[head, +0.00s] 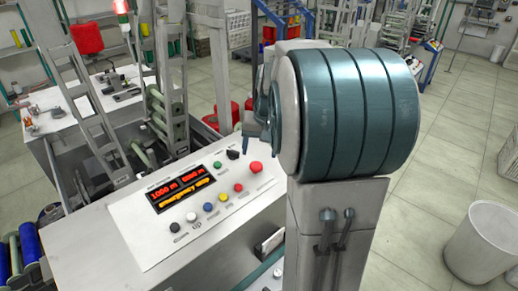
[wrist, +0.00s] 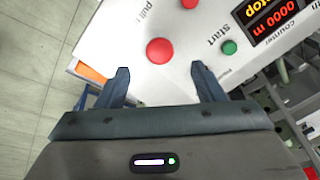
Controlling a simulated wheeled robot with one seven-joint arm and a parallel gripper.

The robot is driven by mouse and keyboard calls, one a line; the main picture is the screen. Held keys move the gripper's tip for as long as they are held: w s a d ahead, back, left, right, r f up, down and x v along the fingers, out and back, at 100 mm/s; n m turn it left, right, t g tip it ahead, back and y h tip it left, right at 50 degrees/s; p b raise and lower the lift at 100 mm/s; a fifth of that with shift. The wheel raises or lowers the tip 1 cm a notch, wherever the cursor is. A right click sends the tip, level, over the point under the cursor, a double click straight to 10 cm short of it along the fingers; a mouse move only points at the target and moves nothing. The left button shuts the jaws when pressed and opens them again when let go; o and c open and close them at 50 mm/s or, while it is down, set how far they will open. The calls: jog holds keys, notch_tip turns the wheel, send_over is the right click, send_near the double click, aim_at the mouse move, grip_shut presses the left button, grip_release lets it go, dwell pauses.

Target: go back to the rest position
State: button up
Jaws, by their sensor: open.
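My gripper (wrist: 161,68) is open and empty in the wrist view, its two fingers apart. Between and beyond the fingertips is a large red mushroom button (wrist: 160,51) on a white control panel (wrist: 125,20). A green button (wrist: 229,47) marked Start is to the right. In the head view my gripper (head: 247,138) is partly hidden by my own arm and is above the panel's far right end. The red mushroom button (head: 255,167) shows below it. I cannot tell the exact gap.
The panel (head: 160,235) carries a lit display (head: 180,191) and several coloured buttons. Metal ladder-like frames with rollers (head: 165,120) stand behind it at left. A white bin (head: 483,243) stands at lower right. Tiled floor (head: 440,150) is open on the right.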

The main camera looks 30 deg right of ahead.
jog(key=shift+s+r, duration=0.1)
jog(key=shift+r, duration=0.35)
jog(key=s+a+n+t, duration=0.1)
jog(key=s+a+n, duration=0.4)
jog(key=s+a, duration=0.9)
jog(key=s+f, duration=0.1)
jog(key=s, duration=0.3)
jog(key=shift+s+h, duration=0.2)
jog(key=shift+h, duration=0.1)
jog(key=shift+r, duration=0.1)
dwell(0.7)
